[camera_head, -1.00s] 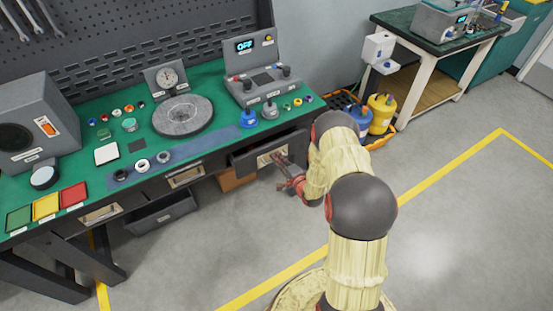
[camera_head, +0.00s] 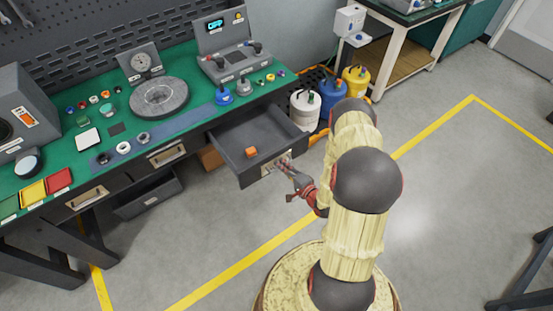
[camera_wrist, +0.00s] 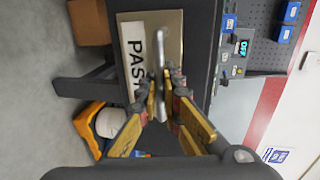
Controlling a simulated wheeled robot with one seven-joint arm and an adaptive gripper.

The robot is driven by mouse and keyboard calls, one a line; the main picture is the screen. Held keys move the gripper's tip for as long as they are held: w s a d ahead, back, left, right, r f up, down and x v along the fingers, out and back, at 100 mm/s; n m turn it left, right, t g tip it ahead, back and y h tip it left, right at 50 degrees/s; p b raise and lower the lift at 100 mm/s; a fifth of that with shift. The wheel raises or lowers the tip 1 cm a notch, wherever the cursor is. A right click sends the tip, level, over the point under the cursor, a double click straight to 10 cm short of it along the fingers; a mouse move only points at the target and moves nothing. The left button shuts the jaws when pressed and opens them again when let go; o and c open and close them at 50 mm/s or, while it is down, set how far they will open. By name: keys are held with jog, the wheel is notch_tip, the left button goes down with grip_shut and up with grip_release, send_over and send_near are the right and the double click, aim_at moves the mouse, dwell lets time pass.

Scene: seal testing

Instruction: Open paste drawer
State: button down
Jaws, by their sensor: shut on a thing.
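The paste drawer (camera_head: 258,138) is dark grey and stands well out from the bench's right end in the head view. A small orange block (camera_head: 251,152) lies inside it, near the front. Its front shows in the wrist view with a brass plate, a "PAS..." label (camera_wrist: 136,60) whose end is hidden, and a metal bar handle (camera_wrist: 159,55). My gripper (camera_head: 287,166) is at the drawer front. In the wrist view its fingers (camera_wrist: 163,92) are shut on the handle.
The green-topped bench (camera_head: 187,68) carries a round grey plate (camera_head: 159,97) and a control box (camera_head: 237,62). White, blue and yellow containers (camera_head: 305,109) stand on the floor close beyond the drawer. The floor in front is clear.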

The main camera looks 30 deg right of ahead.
jog(key=shift+s, duration=0.4)
jog(key=c, duration=2.2)
grip_release()
jog(key=shift+d, duration=0.1)
jog(key=shift+c, duration=0.2)
jog(key=v, duration=1.2)
